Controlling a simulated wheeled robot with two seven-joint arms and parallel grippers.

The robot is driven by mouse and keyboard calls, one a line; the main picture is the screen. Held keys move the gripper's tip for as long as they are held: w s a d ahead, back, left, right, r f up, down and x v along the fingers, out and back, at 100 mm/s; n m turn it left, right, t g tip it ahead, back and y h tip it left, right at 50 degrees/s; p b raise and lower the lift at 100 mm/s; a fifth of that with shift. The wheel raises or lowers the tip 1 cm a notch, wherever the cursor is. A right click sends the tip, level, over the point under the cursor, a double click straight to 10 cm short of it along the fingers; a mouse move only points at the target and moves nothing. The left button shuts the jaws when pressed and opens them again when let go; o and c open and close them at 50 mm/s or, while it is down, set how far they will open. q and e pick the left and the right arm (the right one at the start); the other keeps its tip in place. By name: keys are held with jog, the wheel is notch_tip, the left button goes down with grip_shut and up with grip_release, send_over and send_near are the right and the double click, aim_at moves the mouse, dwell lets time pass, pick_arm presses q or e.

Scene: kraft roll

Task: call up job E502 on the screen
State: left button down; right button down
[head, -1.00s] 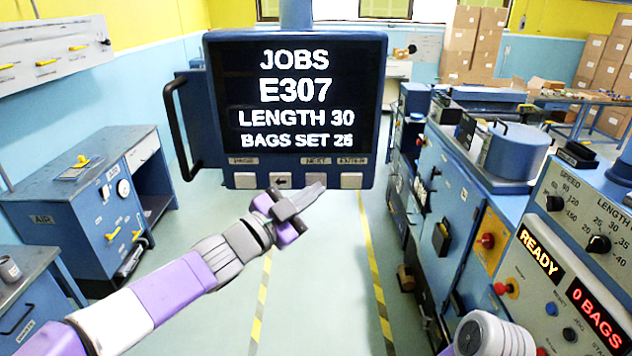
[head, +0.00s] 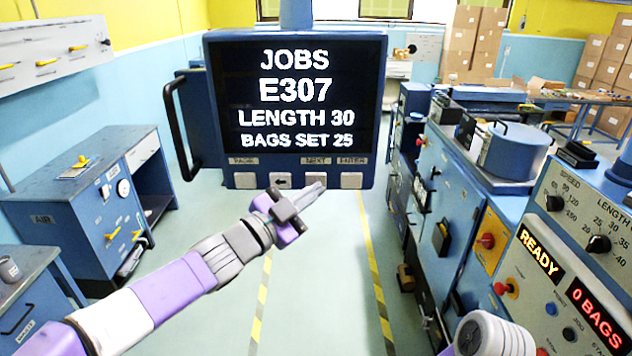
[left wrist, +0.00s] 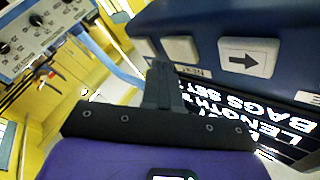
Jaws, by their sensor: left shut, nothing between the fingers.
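The screen (head: 297,100) hangs in a blue housing and reads JOBS, E307, LENGTH 30, BAGS SET 25. Below it is a row of pale buttons: PAGE (head: 245,181), an arrow button (head: 283,181), NEXT (head: 315,179) and ENTER (head: 352,181). My left gripper (head: 314,190) is shut and empty, its tip just at the lower edge of the NEXT button; contact cannot be told. In the left wrist view the shut fingers (left wrist: 160,85) point toward the NEXT button (left wrist: 181,49), with the arrow button (left wrist: 248,57) beside it. My right gripper is not in view.
A machine panel (head: 565,270) at right shows READY and 0 BAGS, with knobs and buttons. A black handle (head: 180,130) sticks out left of the screen. Blue cabinets (head: 90,215) stand at left. The floor below the screen is clear.

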pick_arm(q)
jog(key=shift+w, duration=0.15)
jog(key=shift+w, duration=0.3)
jog(key=shift+w+p, duration=0.4)
jog(key=shift+p, duration=0.1)
dwell(0.8)
dwell(0.3)
jog(key=shift+s+b, duration=0.45)
jog(key=shift+s, duration=0.4)
jog(key=s+b, duration=0.1)
jog(key=s, duration=0.4)
jog(key=shift+b, duration=0.4)
